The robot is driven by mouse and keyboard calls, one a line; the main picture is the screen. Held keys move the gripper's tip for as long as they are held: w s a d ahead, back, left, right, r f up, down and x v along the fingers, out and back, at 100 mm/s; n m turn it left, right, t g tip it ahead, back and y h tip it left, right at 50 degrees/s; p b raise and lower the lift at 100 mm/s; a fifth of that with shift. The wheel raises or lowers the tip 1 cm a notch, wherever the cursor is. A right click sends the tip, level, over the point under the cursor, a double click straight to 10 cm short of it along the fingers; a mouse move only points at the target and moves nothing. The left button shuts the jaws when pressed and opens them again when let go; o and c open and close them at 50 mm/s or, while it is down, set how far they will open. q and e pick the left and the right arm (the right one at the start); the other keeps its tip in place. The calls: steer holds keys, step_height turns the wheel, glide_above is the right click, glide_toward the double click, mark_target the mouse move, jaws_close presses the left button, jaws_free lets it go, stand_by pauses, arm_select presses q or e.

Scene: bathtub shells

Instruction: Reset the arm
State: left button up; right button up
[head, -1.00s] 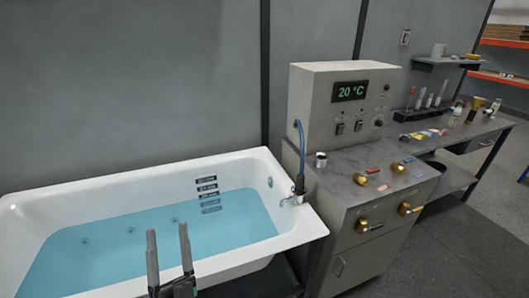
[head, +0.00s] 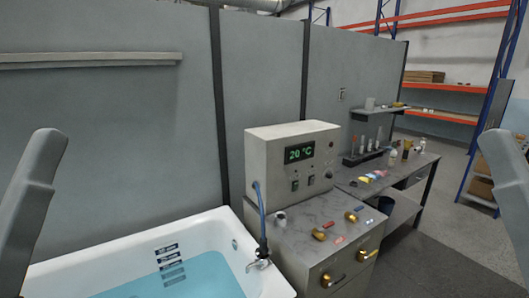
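My two arms show only as large grey links, one at the left edge of the head view and one at the right edge. Both rise upright from the lower part of the picture. No fingertips of either gripper are in view, so I cannot see whether they hold anything.
A workbench (head: 424,164) stands beyond.

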step_height(320, 180, up, 30)
steer(key=p, duration=2.7)
steer(key=shift+r, duration=0.2)
